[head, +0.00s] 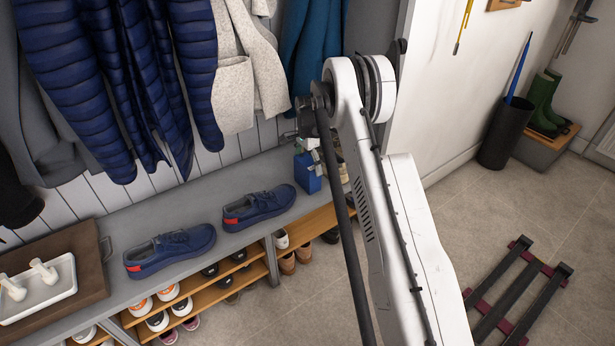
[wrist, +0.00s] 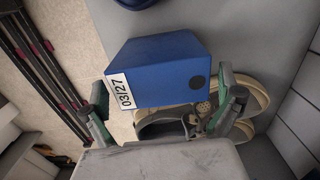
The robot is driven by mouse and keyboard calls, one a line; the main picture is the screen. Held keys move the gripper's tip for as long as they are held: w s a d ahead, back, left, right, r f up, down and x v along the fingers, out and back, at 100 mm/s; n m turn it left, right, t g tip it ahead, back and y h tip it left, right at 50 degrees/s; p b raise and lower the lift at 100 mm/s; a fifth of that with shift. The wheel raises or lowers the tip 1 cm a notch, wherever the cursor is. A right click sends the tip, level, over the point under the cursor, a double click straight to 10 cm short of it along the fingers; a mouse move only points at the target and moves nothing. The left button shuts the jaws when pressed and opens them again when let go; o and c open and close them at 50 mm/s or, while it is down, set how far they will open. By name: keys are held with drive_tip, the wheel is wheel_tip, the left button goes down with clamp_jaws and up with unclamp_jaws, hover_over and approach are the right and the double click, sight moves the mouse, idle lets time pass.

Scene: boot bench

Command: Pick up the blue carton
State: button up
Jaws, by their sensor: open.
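The blue carton (head: 308,174) stands on the grey bench near its right end in the head view. In the wrist view the carton (wrist: 158,68) shows a plain blue face, a white label reading 03/27 and a dark round spot. My gripper (head: 309,147) is just above the carton in the head view, partly hidden by my arm. In the wrist view my gripper (wrist: 164,92) is open, with one finger on each side of the carton's near part. I cannot tell whether either finger touches it.
Beige shoes (wrist: 245,98) lie close beside the carton, near one finger. Two blue shoes (head: 258,207) stand further left on the bench (head: 235,240). A wooden tray (head: 88,262) is at the left end. Coats (head: 235,75) hang above. Shelves with shoes are below.

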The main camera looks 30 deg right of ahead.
drive_tip(key=shift+f, duration=0.95)
drive_tip(key=c, duration=1.3)
drive_tip(key=shift+r, duration=0.15)
drive_tip(key=shift+c, duration=0.2)
wheel_tip(320, 180, up, 10)
drive_tip(key=shift+f+p, duration=0.1)
drive_tip(key=shift+p, duration=1.1)
